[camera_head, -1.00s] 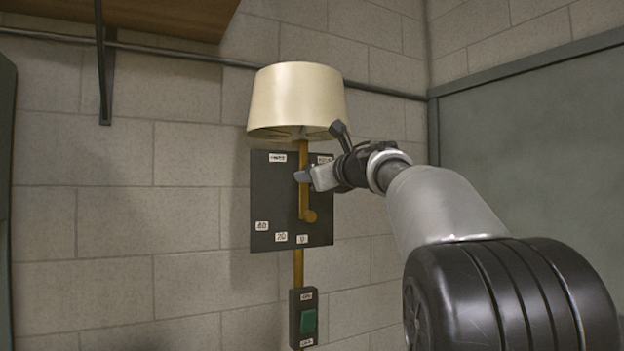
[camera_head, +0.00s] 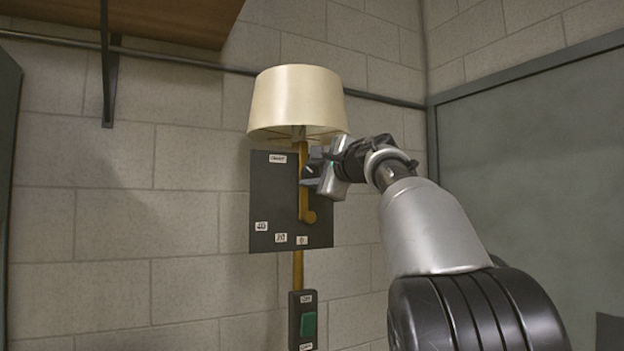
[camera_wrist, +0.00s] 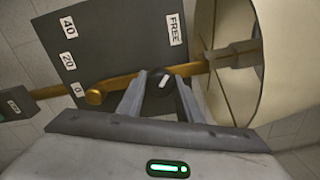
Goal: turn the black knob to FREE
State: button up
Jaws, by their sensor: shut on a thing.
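The black knob (camera_wrist: 157,94) sits between my gripper's two fingers in the wrist view, with a white mark on its face. The mark slants up and slightly right in that view, roughly toward the FREE label (camera_wrist: 175,29). My gripper (camera_head: 314,176) is shut on the knob at the dark panel (camera_head: 272,205); in the head view it hides the knob. The brass lamp arm (camera_wrist: 118,86) runs beside the knob, behind the fingers, and shows upright in the head view.
The cream lampshade (camera_head: 297,100) hangs just above my gripper, close to it. Labels 40, 20 and 0 line the panel's lower edge. A box with a green switch (camera_head: 308,324) is below. A wall shelf (camera_head: 150,18) is at upper left.

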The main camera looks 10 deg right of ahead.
jog(key=shift+n, duration=0.8)
jog(key=o, duration=1)
jog(key=shift+o, duration=0.2)
jog(key=shift+s+b, duration=0.1)
jog(key=shift+b, duration=0.25)
jog(key=b+v, duration=0.5)
jog(key=v, duration=1.2)
